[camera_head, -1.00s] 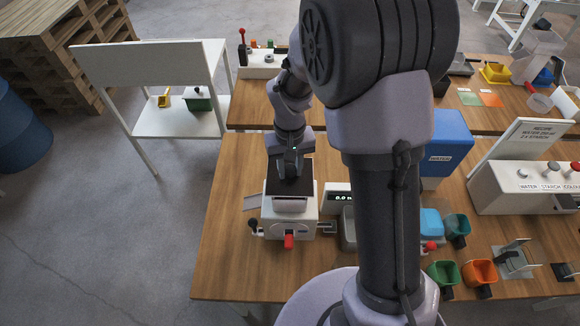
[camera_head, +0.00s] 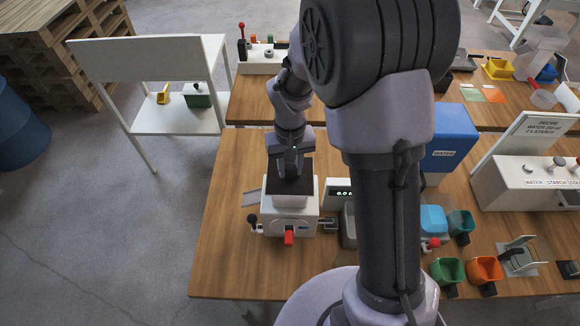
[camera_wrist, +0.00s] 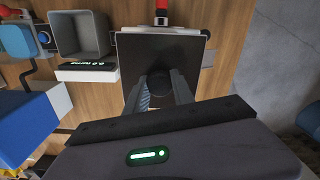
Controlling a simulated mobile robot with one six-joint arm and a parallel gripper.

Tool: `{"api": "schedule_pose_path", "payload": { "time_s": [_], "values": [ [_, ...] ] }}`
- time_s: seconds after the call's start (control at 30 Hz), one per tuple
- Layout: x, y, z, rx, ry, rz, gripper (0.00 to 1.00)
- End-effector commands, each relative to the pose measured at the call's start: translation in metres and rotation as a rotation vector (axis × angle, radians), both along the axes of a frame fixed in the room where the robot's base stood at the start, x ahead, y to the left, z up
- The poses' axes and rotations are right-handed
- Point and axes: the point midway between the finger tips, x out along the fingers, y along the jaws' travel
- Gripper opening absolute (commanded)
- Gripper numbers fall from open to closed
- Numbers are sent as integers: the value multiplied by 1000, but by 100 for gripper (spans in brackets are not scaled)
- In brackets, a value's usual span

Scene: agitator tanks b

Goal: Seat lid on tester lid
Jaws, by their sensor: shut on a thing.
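The dark square lid (camera_head: 291,186) lies over the top of the white tester (camera_head: 289,219) on the near table, and looks about level. Whether it touches the tester all round I cannot tell. My gripper (camera_head: 290,172) comes down on the lid from above and is shut on it. In the wrist view the lid (camera_wrist: 190,62) fills the middle, with the fingers of my gripper (camera_wrist: 160,92) at its centre. The part they grip is mostly hidden between them. A white edge of the tester (camera_wrist: 165,30) shows beyond the lid.
A scale display (camera_head: 342,192) and a grey bin (camera_head: 348,228) stand close to the tester's right. A red knob (camera_head: 289,237) and a black-knobbed lever (camera_head: 252,220) stick out of the tester. Bare tabletop (camera_head: 225,260) lies to the left and front.

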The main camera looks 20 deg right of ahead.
Motion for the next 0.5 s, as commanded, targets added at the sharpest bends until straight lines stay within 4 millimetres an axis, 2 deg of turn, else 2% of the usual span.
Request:
{"api": "schedule_pose_path", "payload": {
  "time_s": [0.5],
  "values": [
    [0, 0, -9, 0, 0, 0, 0]
  ]
}}
